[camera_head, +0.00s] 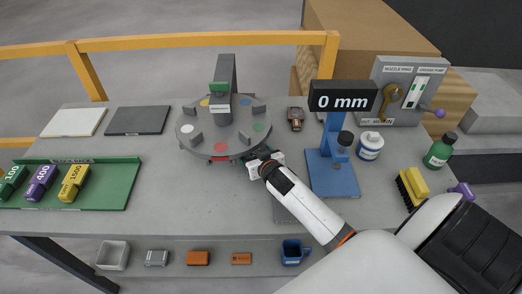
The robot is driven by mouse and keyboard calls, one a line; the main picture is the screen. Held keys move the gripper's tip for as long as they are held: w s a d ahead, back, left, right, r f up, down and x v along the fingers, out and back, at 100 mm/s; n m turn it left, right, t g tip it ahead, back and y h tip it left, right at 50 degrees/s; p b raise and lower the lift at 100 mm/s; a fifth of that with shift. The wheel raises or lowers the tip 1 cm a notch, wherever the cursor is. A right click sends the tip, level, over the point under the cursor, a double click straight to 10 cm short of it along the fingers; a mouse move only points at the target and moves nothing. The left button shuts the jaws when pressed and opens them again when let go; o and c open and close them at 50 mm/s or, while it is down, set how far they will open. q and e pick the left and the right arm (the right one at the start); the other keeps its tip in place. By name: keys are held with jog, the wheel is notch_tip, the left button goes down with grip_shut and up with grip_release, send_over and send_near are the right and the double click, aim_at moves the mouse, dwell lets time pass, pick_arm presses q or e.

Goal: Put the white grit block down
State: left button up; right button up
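My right gripper (264,162) is at the front right edge of the round grey turntable (190,143), its arm coming in from the lower right. White parts show on both sides of its dark fingers. I cannot tell whether these are the white grit block or the gripper's own body, nor whether the fingers are shut. The green grit rack (108,198) at the left holds a green block (11,182) marked 100, a purple block (42,183) marked 400 and a yellow block (74,183) marked 1500. My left gripper is not in view.
The turntable has coloured spots and a grey column (226,72). A blue gauge stand (332,175) reads 0 mm. A white jar (369,146), green bottle (439,152) and yellow brush (412,185) stand right. A white slab (74,122) and dark slab (137,120) lie back left.

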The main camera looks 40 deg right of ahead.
jog(key=v, duration=1)
jog(key=shift+s+b, duration=0.3)
jog(key=shift+s, duration=0.05)
jog(key=shift+o, duration=0.4)
jog(key=shift+s+a+r, duration=0.1)
jog(key=shift+s+r, duration=0.15)
jog(key=shift+s+a+r, duration=0.1)
jog(key=shift+a+r, duration=0.1)
jog(key=shift+r, duration=0.05)
jog(key=shift+w+d+f+p, duration=0.15)
jog(key=shift+w+f+p, duration=0.1)
jog(key=shift+w+p, duration=0.15)
jog(key=p+x, duration=0.1)
jog(key=x, duration=0.4)
jog(key=shift+w+f, duration=0.1)
jog(key=shift+f+p+x, duration=0.2)
jog(key=shift+p+x, duration=0.05)
jog(key=shift+x, duration=1.25)
jog(key=shift+f+p+x, duration=0.2)
jog(key=shift+p+x, duration=0.05)
jog(key=shift+x, duration=1.25)
jog(key=shift+s, duration=0.2)
jog(key=c, duration=1.3)
jog(key=shift+o, duration=0.2)
jog(key=shift+r, duration=0.15)
